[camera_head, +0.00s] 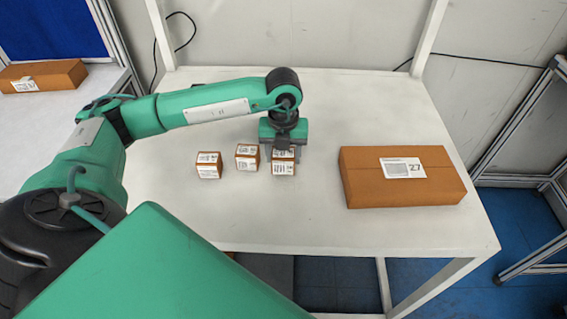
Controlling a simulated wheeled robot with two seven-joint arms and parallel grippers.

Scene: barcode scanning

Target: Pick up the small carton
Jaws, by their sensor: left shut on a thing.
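Three small brown cartons with white labels stand in a row on the white table. The left carton (209,166) and the middle carton (247,157) stand free. The right carton (284,166) is under my left gripper (284,150), which points down from above. The gripper is shut on this right carton, and its fingers hide part of the carton's top and sides. I cannot tell whether the carton touches the table. My right gripper is not in view.
A large flat brown box (400,190) with a label marked 27 lies on the right of the white table (330,225). Another brown box (42,76) lies on a surface at the far left. The table is clear in front of the small cartons.

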